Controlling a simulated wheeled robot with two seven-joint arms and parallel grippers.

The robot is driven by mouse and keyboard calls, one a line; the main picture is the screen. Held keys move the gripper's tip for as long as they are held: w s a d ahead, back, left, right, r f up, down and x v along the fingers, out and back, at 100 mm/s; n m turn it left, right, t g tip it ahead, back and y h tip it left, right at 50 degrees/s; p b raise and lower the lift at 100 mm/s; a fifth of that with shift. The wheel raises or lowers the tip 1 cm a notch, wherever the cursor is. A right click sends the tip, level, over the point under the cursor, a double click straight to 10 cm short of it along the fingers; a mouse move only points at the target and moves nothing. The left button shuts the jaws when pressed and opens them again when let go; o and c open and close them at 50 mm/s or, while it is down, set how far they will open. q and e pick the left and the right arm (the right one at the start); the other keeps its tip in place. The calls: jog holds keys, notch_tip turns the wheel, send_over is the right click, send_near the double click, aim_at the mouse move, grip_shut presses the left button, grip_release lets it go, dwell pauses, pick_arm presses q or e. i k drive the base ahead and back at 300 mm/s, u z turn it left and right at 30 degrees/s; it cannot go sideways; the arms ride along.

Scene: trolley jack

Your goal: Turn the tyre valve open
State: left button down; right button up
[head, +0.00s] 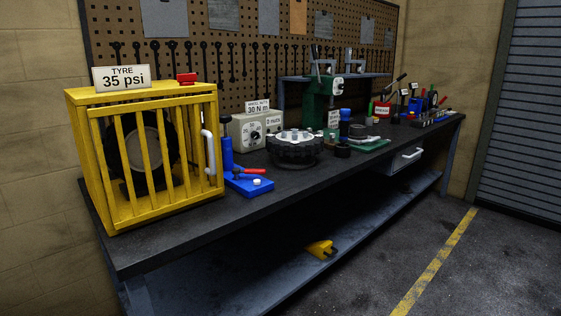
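A yellow barred cage (118,218) stands at the left end of the bench, with a dark tyre (165,150) behind its bars. A sign reading "TYRE 35 psi" (122,78) is on its top. A small red part (187,78) is on the top near the right corner. A white handle (208,152) is on the cage's right side. Just right of the cage is a blue device (249,185) with an upright blue cylinder (227,155) and a red lever (254,171). I cannot tell which red part is the tyre valve. Neither gripper is in view.
A grey box labelled "30 N m" (245,134), a dark round wheel fixture (293,148) and a green press (313,105) stand further right on the dark bench (190,226). A yellow object (320,249) lies on the lower shelf. The floor in front is clear.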

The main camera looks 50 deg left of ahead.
aim_at(236, 171)
jog(key=u, duration=0.8)
jog(key=i, duration=1.25)
jog(key=u, duration=1.2)
